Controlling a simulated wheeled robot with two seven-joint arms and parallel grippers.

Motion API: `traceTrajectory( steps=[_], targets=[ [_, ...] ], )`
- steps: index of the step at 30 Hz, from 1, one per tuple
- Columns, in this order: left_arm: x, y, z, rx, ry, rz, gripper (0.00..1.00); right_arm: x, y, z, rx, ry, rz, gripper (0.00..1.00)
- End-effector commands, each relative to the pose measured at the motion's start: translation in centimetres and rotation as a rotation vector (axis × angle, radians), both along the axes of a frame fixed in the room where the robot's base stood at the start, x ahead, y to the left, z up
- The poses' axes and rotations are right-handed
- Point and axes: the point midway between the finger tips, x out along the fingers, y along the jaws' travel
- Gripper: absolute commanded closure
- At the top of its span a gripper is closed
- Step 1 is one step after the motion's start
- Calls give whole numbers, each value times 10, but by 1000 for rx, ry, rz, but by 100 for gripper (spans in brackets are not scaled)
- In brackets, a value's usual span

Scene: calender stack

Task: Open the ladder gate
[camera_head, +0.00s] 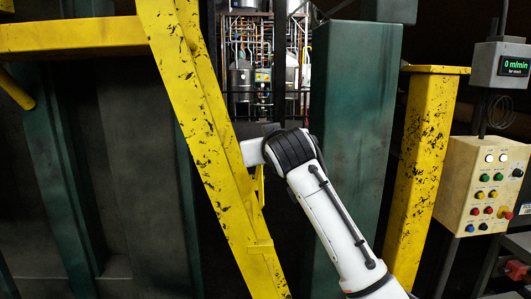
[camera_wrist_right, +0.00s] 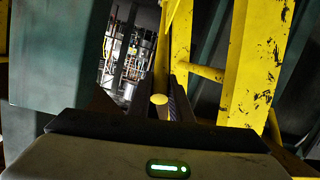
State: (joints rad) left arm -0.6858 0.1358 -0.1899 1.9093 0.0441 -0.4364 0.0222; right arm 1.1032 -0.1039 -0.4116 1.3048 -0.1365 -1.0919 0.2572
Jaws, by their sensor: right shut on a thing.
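A yellow, chipped ladder rail (camera_head: 205,125) slants down through the middle of the head view. It also shows at the right of the right wrist view (camera_wrist_right: 248,65). A thinner yellow bar (camera_wrist_right: 162,62), which looks like part of the ladder gate, runs up from between my right fingers. A piece of yellow bar (camera_head: 261,186) shows beside the rail below my wrist in the head view. My right gripper (camera_wrist_right: 168,102) is shut on the yellow bar, whose rounded yellow end faces the wrist camera. In the head view the fingers are hidden. My left gripper is in neither view.
A dark green column (camera_head: 352,100) stands right of the ladder, behind my right arm. A yellow post (camera_head: 424,160) and a cream control box (camera_head: 483,184) with coloured buttons stand farther right. A grey display (camera_head: 500,66) reads 0 m/min. Piping (camera_head: 262,60) shows through the gap behind.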

Motion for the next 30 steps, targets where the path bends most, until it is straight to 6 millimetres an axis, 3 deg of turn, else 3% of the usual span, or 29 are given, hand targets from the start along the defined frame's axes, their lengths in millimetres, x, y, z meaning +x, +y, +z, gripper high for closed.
traceTrajectory(
  steps=[15,16,19,30],
  targets=[
    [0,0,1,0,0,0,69,4,1,6,-1,12,1,100],
    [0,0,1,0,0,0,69,4,1,6,-1,12,1,78],
    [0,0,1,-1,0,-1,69,4,1,6,-1,12,1,63],
    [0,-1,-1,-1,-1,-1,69,0,0,6,-1,13,1,63]
  ],
)
